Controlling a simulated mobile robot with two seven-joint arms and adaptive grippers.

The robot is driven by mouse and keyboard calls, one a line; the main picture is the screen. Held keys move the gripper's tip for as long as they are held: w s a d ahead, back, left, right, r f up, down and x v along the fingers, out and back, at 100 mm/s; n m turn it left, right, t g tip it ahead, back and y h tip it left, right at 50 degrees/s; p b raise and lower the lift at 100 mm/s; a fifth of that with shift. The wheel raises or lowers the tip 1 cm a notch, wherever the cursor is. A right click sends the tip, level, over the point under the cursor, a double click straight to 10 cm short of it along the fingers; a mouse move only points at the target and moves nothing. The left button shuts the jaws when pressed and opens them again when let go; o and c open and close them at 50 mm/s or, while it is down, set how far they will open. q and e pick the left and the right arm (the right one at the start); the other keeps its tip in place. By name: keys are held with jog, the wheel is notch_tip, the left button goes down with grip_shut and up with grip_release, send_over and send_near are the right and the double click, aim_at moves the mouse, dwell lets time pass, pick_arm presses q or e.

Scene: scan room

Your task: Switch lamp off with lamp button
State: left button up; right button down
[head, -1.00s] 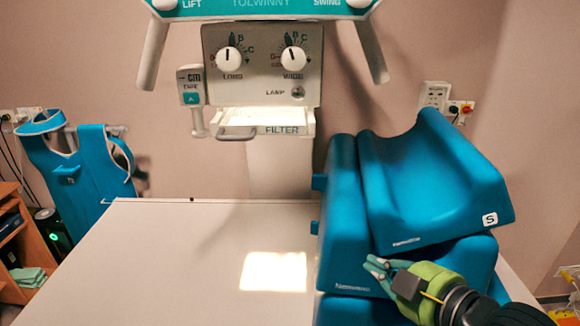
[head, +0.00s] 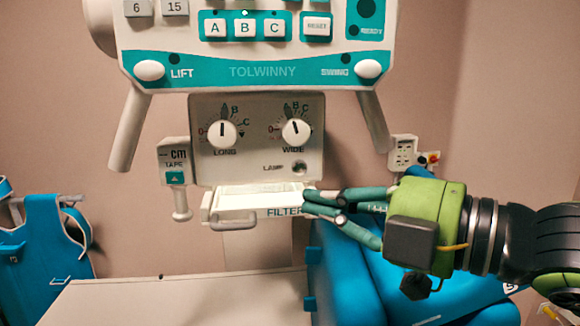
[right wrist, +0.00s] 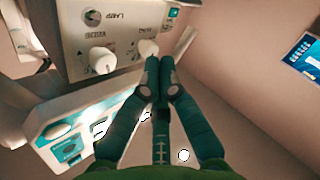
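The lamp button (head: 299,167) is a small round metal button beside the word LAMP on the grey control panel (head: 257,160), low on the right. It also shows in the right wrist view (right wrist: 92,17). My right gripper (head: 308,202) reaches in from the right, with its teal fingers together and empty. In the head view its tips are just below the button, by the right end of the FILTER tray (head: 232,216). The right wrist view shows the closed tips (right wrist: 160,70) apart from the button. My left gripper is not in view.
Two white knobs, LONG (head: 222,134) and WIDE (head: 296,132), sit above the button. A CM TAPE unit (head: 174,165) hangs to the left.

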aim_at(299, 168)
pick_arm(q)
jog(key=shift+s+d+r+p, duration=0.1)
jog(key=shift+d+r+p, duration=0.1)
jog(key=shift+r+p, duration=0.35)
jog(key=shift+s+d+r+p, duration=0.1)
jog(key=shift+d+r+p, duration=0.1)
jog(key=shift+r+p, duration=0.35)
pick_arm(e)
jog(key=shift+w+a, duration=0.25)
jog(key=shift+w, duration=1.2)
jog(key=shift+w+a, duration=0.25)
jog(key=shift+w, duration=1.15)
jog(key=shift+w+a, duration=0.25)
jog(key=shift+w, duration=1.2)
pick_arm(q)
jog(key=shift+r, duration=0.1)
pick_arm(e)
jog(key=shift+w+p, duration=0.3)
jog(key=shift+p, duration=0.1)
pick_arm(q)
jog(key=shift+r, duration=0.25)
pick_arm(e)
jog(key=shift+w+a, duration=0.1)
